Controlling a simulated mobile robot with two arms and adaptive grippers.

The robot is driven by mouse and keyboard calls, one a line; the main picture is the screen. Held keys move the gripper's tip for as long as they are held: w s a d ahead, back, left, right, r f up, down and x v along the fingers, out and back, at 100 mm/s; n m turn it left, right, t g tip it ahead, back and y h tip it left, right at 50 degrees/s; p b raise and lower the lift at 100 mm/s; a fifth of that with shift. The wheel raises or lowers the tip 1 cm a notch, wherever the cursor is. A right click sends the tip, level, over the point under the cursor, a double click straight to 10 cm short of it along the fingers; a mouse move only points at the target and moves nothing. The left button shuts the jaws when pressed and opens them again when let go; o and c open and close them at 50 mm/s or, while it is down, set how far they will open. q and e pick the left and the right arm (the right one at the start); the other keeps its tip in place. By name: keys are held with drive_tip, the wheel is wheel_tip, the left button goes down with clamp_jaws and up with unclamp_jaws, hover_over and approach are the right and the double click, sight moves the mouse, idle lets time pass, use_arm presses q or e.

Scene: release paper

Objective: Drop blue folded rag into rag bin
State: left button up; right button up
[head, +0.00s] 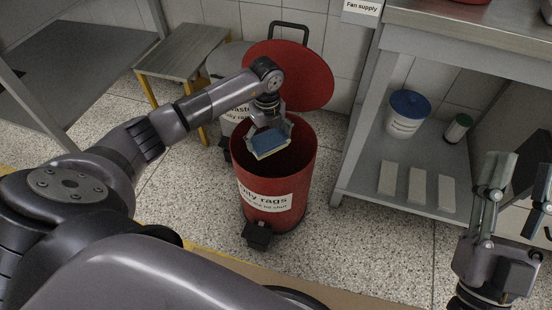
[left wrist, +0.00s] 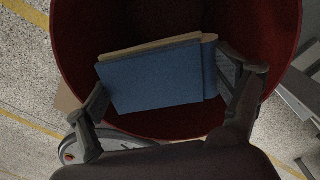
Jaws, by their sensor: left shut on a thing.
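The red rag bin (head: 270,195) stands on the floor in the middle of the head view, labelled "oily rags". Its round red lid (head: 305,75) is tilted up and open behind it. My left gripper (head: 270,142) is over the bin's mouth, pointing down. It is shut on the blue folded rag (head: 270,142), which shows a pale edge. In the left wrist view the rag (left wrist: 155,78) lies between the two fingers, with the dark red inside of the bin (left wrist: 255,35) around it. My right gripper (head: 490,195) is at the right, with its fingers pointing up and apart, empty.
A steel shelf unit (head: 355,195) stands right of the bin, with a blue-lidded tub (head: 407,115), a small green-topped can (head: 458,128) and pale blocks (head: 417,187) on its low shelf. A small stool (head: 180,55) and a grey bin stand behind left.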

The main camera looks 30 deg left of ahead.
use_arm(q)
drive_tip(key=shift+f, duration=0.1)
use_arm(e)
drive_tip(key=shift+s+r, duration=0.35)
use_arm(q)
drive_tip(key=o, duration=0.9)
wheel_tip(320, 180, up, 12)
use_arm(e)
drive_tip(key=shift+y, duration=0.3)
